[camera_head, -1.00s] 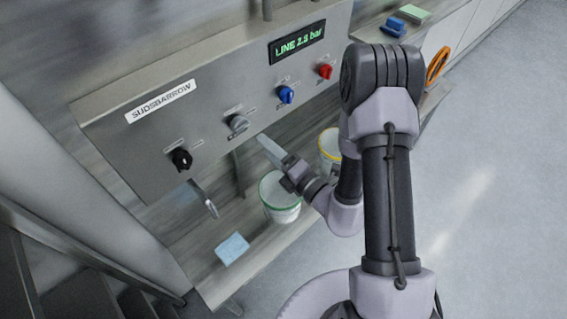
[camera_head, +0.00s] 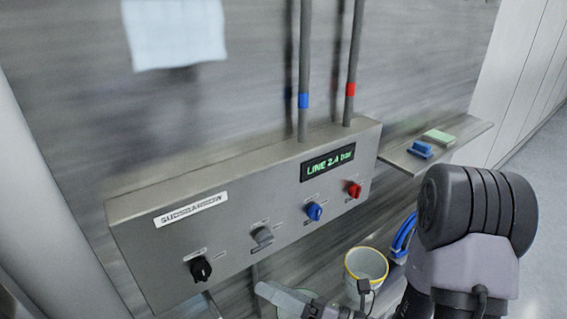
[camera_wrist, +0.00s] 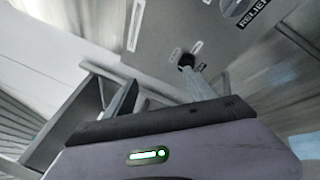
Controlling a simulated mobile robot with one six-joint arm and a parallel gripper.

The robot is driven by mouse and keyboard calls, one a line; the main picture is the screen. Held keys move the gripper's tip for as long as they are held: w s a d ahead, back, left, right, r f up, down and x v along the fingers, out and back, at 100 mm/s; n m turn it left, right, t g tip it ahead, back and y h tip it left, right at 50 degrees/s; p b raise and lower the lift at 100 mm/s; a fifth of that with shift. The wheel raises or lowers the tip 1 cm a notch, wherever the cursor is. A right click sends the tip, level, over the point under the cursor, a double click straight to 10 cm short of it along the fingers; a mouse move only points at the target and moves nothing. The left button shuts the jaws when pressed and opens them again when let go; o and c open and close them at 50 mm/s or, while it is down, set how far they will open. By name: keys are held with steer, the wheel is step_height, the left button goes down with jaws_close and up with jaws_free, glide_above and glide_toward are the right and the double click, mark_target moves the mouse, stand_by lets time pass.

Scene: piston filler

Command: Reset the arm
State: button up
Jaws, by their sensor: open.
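My gripper (camera_head: 268,292) is low in the head view, in front of the steel filler panel (camera_head: 140,240) and below its grey knob (camera_head: 262,236). It holds nothing that I can see. The bottom of the frame cuts off much of my arm. In the wrist view the panel (camera_wrist: 165,25) fills the upper middle, with a black knob (camera_wrist: 187,60) and a partly visible RELIEF label. The gripper's housing with a green light fills the bottom there.
The panel also carries a black knob (camera_head: 201,269), a blue knob (camera_head: 314,211), a red knob (camera_head: 354,189) and a lit line pressure display (camera_head: 328,162). A yellow-rimmed bucket (camera_head: 366,264) stands below, near my arm. A shelf (camera_head: 462,138) holds a blue item and a green item.

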steer(key=s+a+f+n+g+h+b, duration=0.1)
steer(key=s+f+n+g+h+b, duration=0.25)
steer(key=s+n+g, duration=0.4)
steer(key=s+a+f+n+g+h+b, duration=0.1)
steer(key=s+f+n+g+h+b, duration=0.3)
steer(key=s+n, duration=0.7)
steer(key=w+d+n+t+h+b, duration=0.3)
steer(key=d+n+t, duration=0.1)
steer(key=d+n, duration=0.1)
steer(key=w+d+r+n+t+h+b, duration=0.1)
steer(key=w+d+n+t+h+b, duration=0.2)
steer(key=d+n, duration=0.3)
steer(key=shift+d+r+t+h, duration=0.15)
steer(key=shift+d+t+h, duration=0.5)
